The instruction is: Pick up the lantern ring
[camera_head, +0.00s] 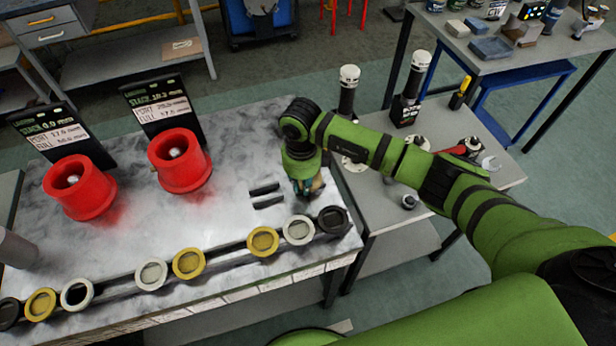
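A row of round rings lies along the front of the grey worktop (225,240). It includes yellow rings (188,264) (263,242) (40,304), pale grey rings (151,274) (299,230), a white-rimmed ring (77,293) and black rings (333,220) (9,313). I cannot tell which is the lantern ring. My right gripper (308,187) points down close above the worktop, behind the right end of the row. A small tan thing (317,184) shows at its fingers; whether it is held is unclear. My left gripper is not in view.
Two red cups (80,188) (180,160) stand before black display boards (60,135) (163,105). Two black strips (266,194) lie left of my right gripper. A side table (375,205) with tools and black-and-white cylinders stands to the right.

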